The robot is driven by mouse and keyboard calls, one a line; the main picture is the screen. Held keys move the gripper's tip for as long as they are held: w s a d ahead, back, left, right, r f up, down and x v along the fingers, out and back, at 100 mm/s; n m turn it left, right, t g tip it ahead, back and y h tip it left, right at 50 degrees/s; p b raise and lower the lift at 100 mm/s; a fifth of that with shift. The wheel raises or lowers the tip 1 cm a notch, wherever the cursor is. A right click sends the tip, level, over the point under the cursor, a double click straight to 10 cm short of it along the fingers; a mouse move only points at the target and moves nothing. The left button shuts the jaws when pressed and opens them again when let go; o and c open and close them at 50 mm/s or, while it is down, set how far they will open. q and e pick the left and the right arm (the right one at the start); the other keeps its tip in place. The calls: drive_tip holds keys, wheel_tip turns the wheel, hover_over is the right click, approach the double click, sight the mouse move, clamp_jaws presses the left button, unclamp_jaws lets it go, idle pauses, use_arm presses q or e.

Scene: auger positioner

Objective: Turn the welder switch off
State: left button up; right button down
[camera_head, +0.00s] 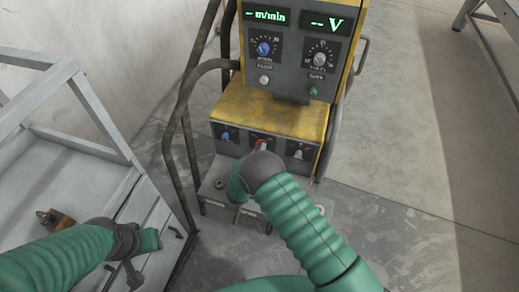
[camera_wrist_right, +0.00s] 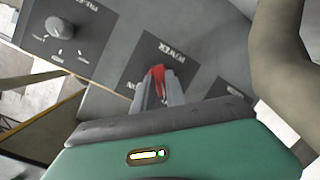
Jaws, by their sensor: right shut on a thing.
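The yellow and grey welder (camera_head: 270,104) stands in front of me, with both green displays (camera_head: 325,23) lit. Its red power switch (camera_head: 260,142) sits in the middle of the lower panel. In the right wrist view, the red switch (camera_wrist_right: 157,74) shows between my fingertips, beside the word POWER. My right gripper (camera_wrist_right: 159,90) is shut on the switch; in the head view, my wrist covers part of it. My left gripper (camera_head: 133,268) is low at the left, away from the welder; its finger gap is unclear.
A blue knob (camera_head: 225,136) and another knob (camera_head: 299,154) flank the switch. A dark tube frame (camera_head: 187,128) runs along the welder's left side. A grey metal frame table (camera_head: 75,165) with an orange-brown tool (camera_head: 55,220) stands at left.

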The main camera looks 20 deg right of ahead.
drive_tip(key=shift+a+f+n, duration=0.1)
drive_tip(key=shift+a+n, duration=0.05)
drive_tip(key=shift+n, duration=0.15)
idle(0.4)
drive_tip(key=c, duration=1.4)
unclamp_jaws()
drive_tip(key=shift+o, duration=0.2)
